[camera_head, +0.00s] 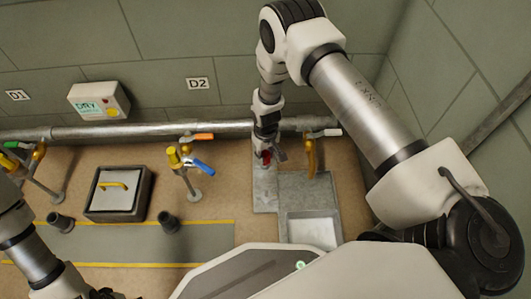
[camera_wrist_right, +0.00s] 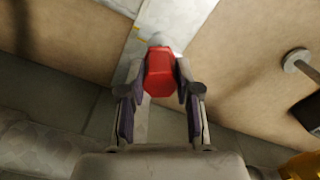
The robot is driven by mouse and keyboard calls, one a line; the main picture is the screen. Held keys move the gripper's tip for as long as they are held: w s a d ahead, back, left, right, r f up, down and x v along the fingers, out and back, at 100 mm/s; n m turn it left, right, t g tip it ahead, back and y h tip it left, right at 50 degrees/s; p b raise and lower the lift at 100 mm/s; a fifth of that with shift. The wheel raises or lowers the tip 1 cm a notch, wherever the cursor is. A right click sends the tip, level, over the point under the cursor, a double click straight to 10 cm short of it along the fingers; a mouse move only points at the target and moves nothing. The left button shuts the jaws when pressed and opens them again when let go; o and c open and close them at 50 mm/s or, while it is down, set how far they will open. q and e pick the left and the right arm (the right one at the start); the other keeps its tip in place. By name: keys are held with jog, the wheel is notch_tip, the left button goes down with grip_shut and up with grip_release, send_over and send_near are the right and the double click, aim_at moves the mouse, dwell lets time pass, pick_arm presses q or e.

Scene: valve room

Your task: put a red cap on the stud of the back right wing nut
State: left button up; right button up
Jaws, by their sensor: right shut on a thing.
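My right gripper (camera_head: 270,156) reaches down over a narrow grey plate (camera_head: 264,190) in front of the wall pipe. It is shut on a red cap (camera_wrist_right: 159,73), which sits between its fingers in the right wrist view. In the head view only a small red spot of the cap shows beside the fingers. A pale metallic bit shows just beyond the cap in the wrist view; I cannot tell what it is or if the cap touches it. The wing nuts and studs cannot be made out. My left arm is at the lower left; its gripper is barely visible at the bottom edge.
A grey tray (camera_head: 312,232) lies right of the plate. A silver pipe (camera_head: 120,131) with several coloured valve handles runs along the wall. A stand with a blue handle (camera_head: 202,166), a dark-framed box (camera_head: 146,200) and two dark cups stand to the left.

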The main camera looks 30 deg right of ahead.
jog(key=shift+f, duration=0.1)
dwell(0.3)
jog(key=shift+f+b, duration=0.45)
jog(key=shift+f, duration=0.2)
jog(key=shift+f, duration=0.3)
dwell(0.7)
jog(key=o, duration=1.5)
jog(key=shift+r, duration=0.1)
jog(key=shift+r+p, duration=3.4)
jog(key=shift+r, duration=0.25)
jog(key=shift+r, duration=0.1)
